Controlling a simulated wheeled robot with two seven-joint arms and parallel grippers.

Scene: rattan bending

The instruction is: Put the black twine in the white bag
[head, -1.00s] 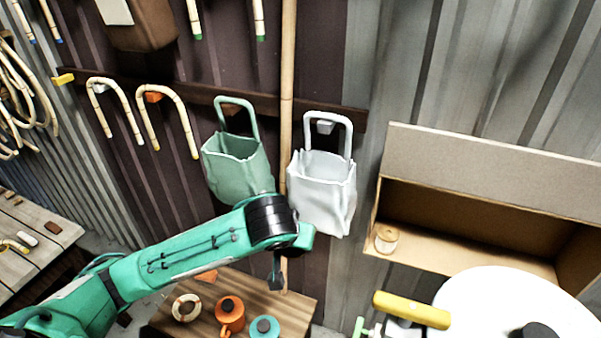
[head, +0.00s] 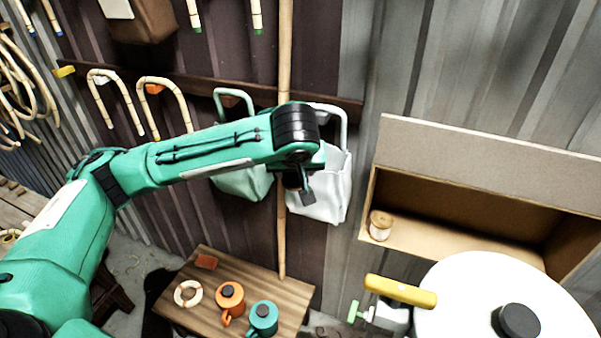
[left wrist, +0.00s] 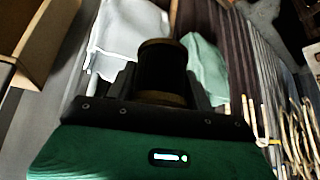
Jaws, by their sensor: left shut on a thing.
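The black twine (left wrist: 160,68) is a dark spool with brownish rims, seen in the left wrist view. My left gripper (head: 304,192) is shut on it; it also shows in the left wrist view (left wrist: 165,92). In the head view the arm and gripper hide the twine, or it is too dark to tell apart. The white bag (head: 330,197) hangs from the wall rail by its loop handle. My left gripper is in front of its upper left part and hides some of its opening. The bag also shows in the left wrist view (left wrist: 125,35), left of the twine. My right gripper is not in view.
A green bag (head: 243,184) hangs just left of the white bag, partly behind my arm. A cardboard box (head: 480,155) with a pale spool (head: 380,226) is at right. Below, a small wooden table (head: 225,262) holds two mugs and a ring. A bamboo pole stands between the bags.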

